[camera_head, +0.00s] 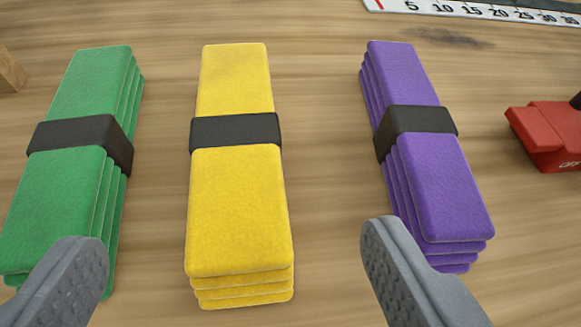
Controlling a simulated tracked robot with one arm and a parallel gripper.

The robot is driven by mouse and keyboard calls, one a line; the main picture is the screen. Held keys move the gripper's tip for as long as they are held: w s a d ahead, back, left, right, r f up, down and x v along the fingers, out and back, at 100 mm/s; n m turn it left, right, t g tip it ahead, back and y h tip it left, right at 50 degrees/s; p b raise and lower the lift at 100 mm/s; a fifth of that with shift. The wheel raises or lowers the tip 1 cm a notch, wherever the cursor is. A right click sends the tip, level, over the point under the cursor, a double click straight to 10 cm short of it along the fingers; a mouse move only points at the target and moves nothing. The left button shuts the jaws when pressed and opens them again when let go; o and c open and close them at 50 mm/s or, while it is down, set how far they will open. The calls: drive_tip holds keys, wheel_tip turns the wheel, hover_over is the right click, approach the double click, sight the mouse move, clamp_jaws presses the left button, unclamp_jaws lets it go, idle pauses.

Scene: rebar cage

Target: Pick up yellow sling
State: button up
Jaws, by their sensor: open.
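The yellow sling (238,210) is a folded, layered stack with a black band (235,132) around its middle. It lies lengthwise on the wooden surface, near the middle of the view. My gripper (235,240) is open, with one grey finger at the lower left and the other at the lower right. The yellow sling lies between the two fingers in the picture, with clear space on both sides. Neither finger appears to touch it. How high the fingers are above the surface cannot be told.
A green sling (68,195) lies to the left, partly behind the left finger. A purple sling (440,185) lies to the right, near the right finger. A red object (553,130) is at the right edge, a ruler (480,10) at the top right, and a wooden block (10,72) at the left edge.

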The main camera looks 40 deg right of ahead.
drive_tip(key=b, duration=0.2)
approach(233, 129)
drive_tip(key=x, duration=0.5)
drive_tip(key=shift+s+d+f, duration=0.15)
drive_tip(key=shift+d+f, duration=0.05)
drive_tip(key=shift+d, duration=0.05)
drive_tip(key=shift+a+b+x, duration=0.1)
drive_tip(key=shift+b+x, duration=0.25)
drive_tip(key=shift+x, duration=0.95)
drive_tip(key=shift+a+b+x, duration=0.15)
drive_tip(key=shift+b+x, duration=0.15)
drive_tip(key=shift+x, duration=0.95)
drive_tip(key=c, duration=1.6)
drive_tip(key=shift+c, duration=0.2)
drive_tip(key=shift+r, duration=0.15)
